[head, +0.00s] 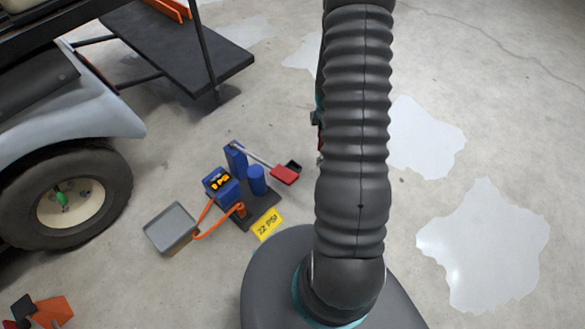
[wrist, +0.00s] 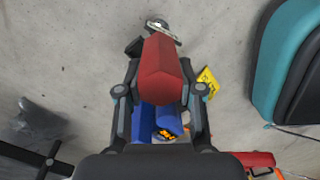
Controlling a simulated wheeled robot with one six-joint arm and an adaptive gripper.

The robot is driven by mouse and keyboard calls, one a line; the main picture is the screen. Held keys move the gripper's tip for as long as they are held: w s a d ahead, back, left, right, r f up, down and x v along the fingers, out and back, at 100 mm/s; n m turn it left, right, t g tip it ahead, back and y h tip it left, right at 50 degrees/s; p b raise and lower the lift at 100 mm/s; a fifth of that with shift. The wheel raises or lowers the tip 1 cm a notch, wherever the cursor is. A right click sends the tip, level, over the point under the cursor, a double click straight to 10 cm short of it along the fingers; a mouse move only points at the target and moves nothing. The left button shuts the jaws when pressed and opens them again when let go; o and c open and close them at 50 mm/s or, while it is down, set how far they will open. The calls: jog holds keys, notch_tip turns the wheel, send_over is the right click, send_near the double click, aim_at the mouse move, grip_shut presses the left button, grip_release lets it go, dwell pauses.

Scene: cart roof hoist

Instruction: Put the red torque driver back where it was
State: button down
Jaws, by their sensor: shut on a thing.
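My gripper (wrist: 160,98) is shut on the red torque driver (wrist: 160,68) in the wrist view. The driver lies between the two fingers, its red body toward the camera. A dark part and a shiny metal piece show beyond its far end; I cannot tell if they belong to it. Below it, apparently on the floor, is a blue pump unit (wrist: 143,122) with a lit orange display. In the head view my gripper is mostly hidden behind my arm. There the blue unit (head: 236,160) stands on a dark base, with a grey rod leading to a red block (head: 285,174).
A yellow "22 PSI" tag (head: 267,225) lies by the unit, and an orange hose (head: 215,218) runs beside a grey box (head: 170,228). The cart's wheel (head: 70,197) and dark platform (head: 178,48) stand left. A red and orange item (head: 40,310) is lower left. Floor at right is clear.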

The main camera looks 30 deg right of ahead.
jog(key=shift+w+a+f, duration=0.1)
jog(key=shift+w, duration=0.35)
jog(key=w+a+f, duration=0.7)
jog(key=a+f, duration=0.1)
jog(key=f, duration=0.3)
jog(key=c, duration=0.7)
grip_release()
jog(key=shift+w, duration=0.1)
jog(key=shift+w+r, duration=0.1)
jog(key=shift+r, duration=0.1)
notch_tip(320, 180, up, 12)
jog(key=shift+w+d, duration=0.1)
jog(key=shift+w, duration=0.05)
